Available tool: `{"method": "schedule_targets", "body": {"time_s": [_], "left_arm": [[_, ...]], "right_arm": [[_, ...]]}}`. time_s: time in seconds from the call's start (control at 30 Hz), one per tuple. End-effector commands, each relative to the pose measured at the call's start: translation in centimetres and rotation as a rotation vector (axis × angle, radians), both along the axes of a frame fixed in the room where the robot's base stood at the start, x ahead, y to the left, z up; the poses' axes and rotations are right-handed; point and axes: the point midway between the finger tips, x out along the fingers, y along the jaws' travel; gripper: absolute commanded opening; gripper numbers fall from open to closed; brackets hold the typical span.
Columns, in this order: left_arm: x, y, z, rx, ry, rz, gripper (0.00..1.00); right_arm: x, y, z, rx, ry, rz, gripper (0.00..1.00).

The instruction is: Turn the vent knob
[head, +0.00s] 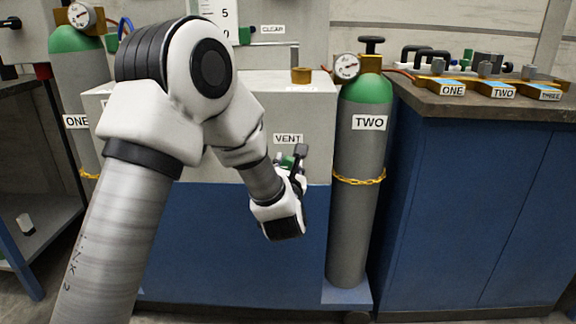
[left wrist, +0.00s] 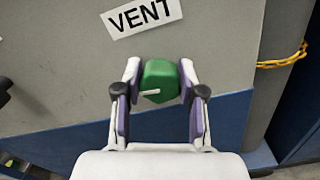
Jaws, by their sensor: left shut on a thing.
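The vent knob is green with a pale pointer line, and it sits below the VENT label (left wrist: 141,16) on a grey cabinet face. In the left wrist view the knob (left wrist: 160,82) lies between the two fingers of my left gripper (left wrist: 160,88), which is shut on it. In the head view the VENT label (head: 288,139) shows above my left gripper (head: 292,165), and only a little green of the knob shows behind the fingers. My right gripper is in neither view.
Gas cylinder TWO (head: 362,190) stands just right of my left gripper, held by a yellow chain (head: 359,181). Cylinder ONE (head: 76,100) stands at the left, partly behind my arm. A blue bench (head: 470,200) with labelled blocks is at the right.

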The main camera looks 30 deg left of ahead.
Motion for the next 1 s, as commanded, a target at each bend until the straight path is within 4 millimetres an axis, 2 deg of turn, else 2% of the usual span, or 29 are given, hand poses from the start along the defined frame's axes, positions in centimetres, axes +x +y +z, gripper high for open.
{"method": "schedule_targets", "body": {"time_s": [0.47,1.0], "left_arm": [[0.0,-0.1,0.0,0.328,0.201,0.0,0.05],[0.1,-0.1,0.0,0.766,0.471,0.0,0.05]], "right_arm": [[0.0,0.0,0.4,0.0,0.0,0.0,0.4],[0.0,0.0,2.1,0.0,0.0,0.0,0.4]]}}
